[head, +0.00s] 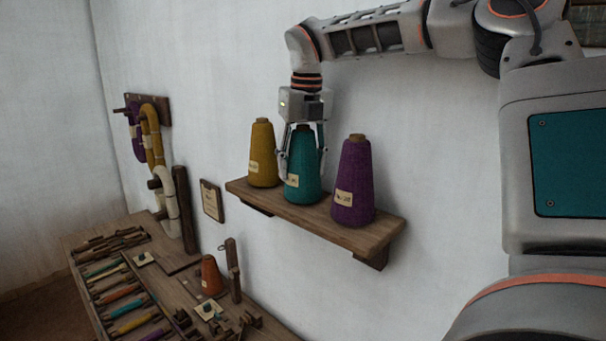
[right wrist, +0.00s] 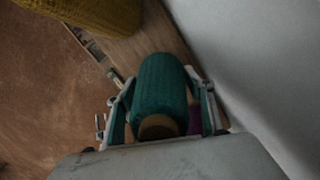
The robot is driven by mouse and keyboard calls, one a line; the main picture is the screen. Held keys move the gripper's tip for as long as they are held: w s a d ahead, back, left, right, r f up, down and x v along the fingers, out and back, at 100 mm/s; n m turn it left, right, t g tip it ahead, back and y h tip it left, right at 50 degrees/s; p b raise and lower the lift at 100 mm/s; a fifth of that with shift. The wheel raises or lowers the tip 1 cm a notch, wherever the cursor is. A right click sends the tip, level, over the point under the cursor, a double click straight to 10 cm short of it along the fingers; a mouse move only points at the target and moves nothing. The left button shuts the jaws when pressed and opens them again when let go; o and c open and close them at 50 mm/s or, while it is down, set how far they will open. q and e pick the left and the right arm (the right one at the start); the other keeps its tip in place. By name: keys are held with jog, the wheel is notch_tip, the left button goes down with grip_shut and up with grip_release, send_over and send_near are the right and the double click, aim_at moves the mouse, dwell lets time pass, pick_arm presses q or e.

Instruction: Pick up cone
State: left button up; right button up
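A teal cone (head: 303,172) of yarn stands upright on the wooden wall shelf, between a mustard cone (head: 262,158) and a purple cone (head: 354,185). My right gripper (head: 304,160) points down over the teal cone, one finger on each side. In the right wrist view the teal cone (right wrist: 160,90) lies between the fingers, with a gap at least on the right side, so the gripper looks open around it. The mustard cone (right wrist: 85,22) shows at the upper left there, and a bit of the purple cone (right wrist: 195,120) behind the right finger. My left gripper is not in view.
The shelf (head: 385,234) is narrow, with the white wall right behind it. Below stands a bench with a tray (head: 122,300) of colored bobbins and a small orange cone (head: 212,275). Yarn hanks (head: 152,135) hang on a wall rack at left.

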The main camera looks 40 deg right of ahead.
aim_at(298, 135)
jog(key=c, duration=0.3)
jog(key=r, duration=0.4)
jog(key=a+r, duration=0.1)
jog(key=r, duration=0.2)
jog(key=shift+a, duration=0.1)
jog(key=a, duration=0.6)
jog(key=s+a, duration=0.1)
jog(key=a, duration=1.1)
jog(key=shift+s+a, duration=0.3)
jog(key=shift+s, duration=0.05)
jog(key=shift+s+f, duration=0.1)
